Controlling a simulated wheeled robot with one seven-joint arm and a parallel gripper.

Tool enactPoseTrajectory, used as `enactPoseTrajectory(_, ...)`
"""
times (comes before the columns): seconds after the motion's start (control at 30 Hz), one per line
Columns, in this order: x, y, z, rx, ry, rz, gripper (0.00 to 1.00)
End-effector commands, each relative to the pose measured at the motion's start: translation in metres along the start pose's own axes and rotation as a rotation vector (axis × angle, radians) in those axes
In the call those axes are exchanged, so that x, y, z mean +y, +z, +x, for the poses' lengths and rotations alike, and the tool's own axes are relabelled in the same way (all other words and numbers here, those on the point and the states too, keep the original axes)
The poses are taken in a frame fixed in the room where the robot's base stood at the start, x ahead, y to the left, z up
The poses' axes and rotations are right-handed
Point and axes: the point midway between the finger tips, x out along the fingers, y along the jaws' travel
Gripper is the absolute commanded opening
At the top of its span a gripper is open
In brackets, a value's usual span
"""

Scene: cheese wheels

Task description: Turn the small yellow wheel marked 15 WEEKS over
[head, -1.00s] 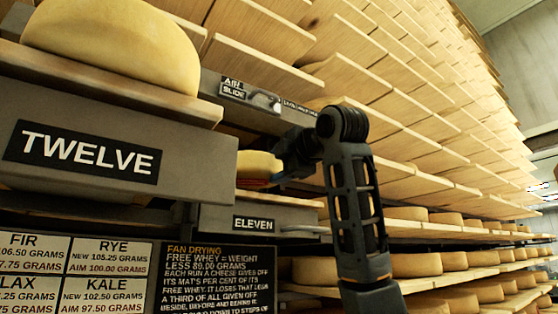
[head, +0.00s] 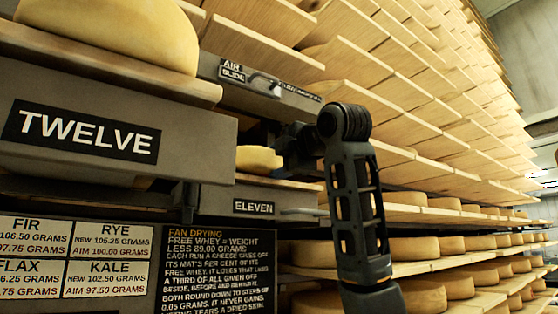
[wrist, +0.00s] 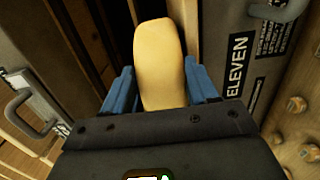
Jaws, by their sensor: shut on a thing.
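A small yellow cheese wheel (head: 257,159) is at the ELEVEN shelf in the head view, just above the board there. My gripper (wrist: 160,88) is shut on it in the wrist view, with a blue finger on each side. There the wheel (wrist: 159,65) shows as a tall, narrow yellow shape between the fingers. No 15 WEEKS mark shows on it in either view. I cannot tell whether its underside touches the board. In the head view my gripper's fingers are mostly hidden behind the wrist and wheel.
A large yellow wheel (head: 110,32) rests on the TWELVE shelf (head: 90,130) at upper left. The ELEVEN label (head: 254,207) is below the small wheel. An AIR SLIDE panel (head: 234,72) is above it. Shelves of wheels (head: 420,248) run along the right.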

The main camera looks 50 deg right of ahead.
Motion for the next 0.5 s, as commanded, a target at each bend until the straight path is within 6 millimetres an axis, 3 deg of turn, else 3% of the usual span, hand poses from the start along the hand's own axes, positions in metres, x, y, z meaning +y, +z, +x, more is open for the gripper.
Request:
enactPoseTrajectory(0.43,-0.0019,0.0,-0.0012,0.0,0.007,0.0,0.0)
enactPoseTrajectory(0.47,-0.0018,0.0,-0.0012,0.0,0.007,0.0,0.59)
enactPoseTrajectory(0.5,-0.0016,0.0,-0.0012,0.0,0.007,0.0,0.63)
